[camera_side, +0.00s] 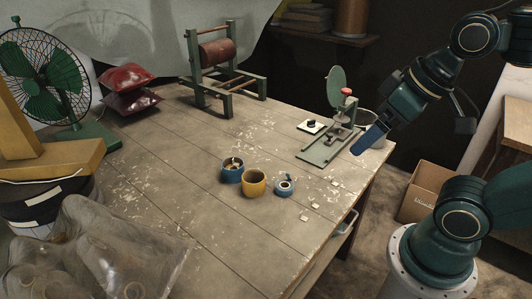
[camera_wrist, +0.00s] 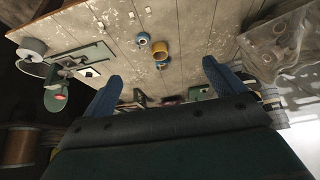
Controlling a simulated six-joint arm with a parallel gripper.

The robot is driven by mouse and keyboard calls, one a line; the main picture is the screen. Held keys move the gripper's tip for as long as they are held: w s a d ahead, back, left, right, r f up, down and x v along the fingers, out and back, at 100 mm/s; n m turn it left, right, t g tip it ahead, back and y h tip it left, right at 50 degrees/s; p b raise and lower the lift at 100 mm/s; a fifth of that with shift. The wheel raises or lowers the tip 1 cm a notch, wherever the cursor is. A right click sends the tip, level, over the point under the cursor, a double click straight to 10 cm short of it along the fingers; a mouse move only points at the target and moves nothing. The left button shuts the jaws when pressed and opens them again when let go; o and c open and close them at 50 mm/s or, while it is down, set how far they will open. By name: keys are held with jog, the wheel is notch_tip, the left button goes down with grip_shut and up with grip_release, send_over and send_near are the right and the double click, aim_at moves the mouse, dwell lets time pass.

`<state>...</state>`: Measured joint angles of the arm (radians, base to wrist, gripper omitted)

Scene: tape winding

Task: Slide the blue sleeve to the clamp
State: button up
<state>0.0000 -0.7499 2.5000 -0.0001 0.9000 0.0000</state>
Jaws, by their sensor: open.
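Three round pieces stand near the middle of the table. A blue ring-shaped sleeve (camera_side: 232,174) with small things inside is at the left, a yellow one (camera_side: 254,186) is beside it, and a smaller blue ring (camera_side: 284,189) with a pale centre is at the right. I cannot tell which blue piece is the named sleeve. A green clamp-like stand (camera_side: 322,156) with a red knob and an upright disc is at the table's right edge. My gripper (camera_wrist: 160,85) is open and empty, with its blue fingers spread; in the side view it hangs above the stand's right side.
A small white plate with a black knob (camera_side: 311,126) lies left of the stand. A grey-white roll (camera_side: 366,118) is behind it. A green frame with a red roller (camera_side: 218,58) stands at the back. Small pale chips lie by the front-right edge. The table's middle-left is clear.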

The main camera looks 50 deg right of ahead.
jog(key=shift+c, duration=0.2)
jog(key=c, duration=0.4)
jog(key=shift+w+r, duration=0.25)
jog(key=shift+w, duration=0.05)
jog(key=c, duration=0.7)
jog(key=w+r, duration=0.1)
jog(key=w+n, duration=0.1)
jog(key=w, duration=0.1)
jog(key=shift+w+r, duration=0.1)
jog(key=shift+r, duration=0.3)
grip_shut()
jog(key=w+a+n+g, duration=0.25)
jog(key=w+n, duration=0.35)
jog(key=w, duration=1.6)
jog(key=w+a+f+n+g, duration=0.2)
jog(key=w+f+n, duration=0.4)
jog(key=w+f, duration=1.4)
notch_tip(320, 180, down, 2)
jog(key=shift+f+n+g, duration=0.1)
jog(key=shift+n+g, duration=0.2)
jog(key=shift+g, duration=0.25)
